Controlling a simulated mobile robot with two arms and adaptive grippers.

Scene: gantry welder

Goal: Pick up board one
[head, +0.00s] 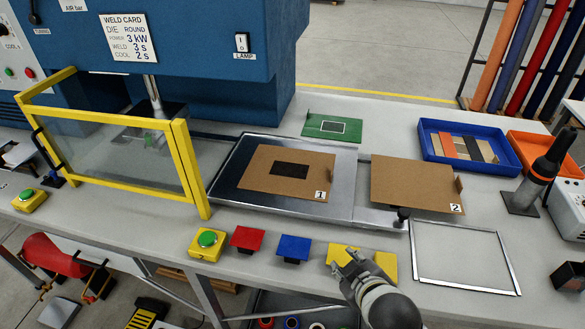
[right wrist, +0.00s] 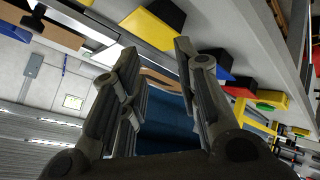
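Board one (head: 256,178) is a flat brown board with a dark rectangle in its middle and a "1" label at its near right corner. It lies on the metal tray (head: 226,189) in the middle of the bench. My right gripper (head: 345,257) is open and empty, near the bench's front edge over the yellow plate (head: 376,263), apart from board one and nearer the front. In the right wrist view its two fingers (right wrist: 157,50) stand apart with nothing held between them. My left gripper is not in view.
Board two (head: 410,184) lies to the right of board one. A yellow-framed guard (head: 178,165) stands left of the tray. A green board (head: 312,126) lies behind. A blue bin (head: 432,157), a thin metal frame (head: 414,252) and a dark upright tool (head: 545,160) are at right.

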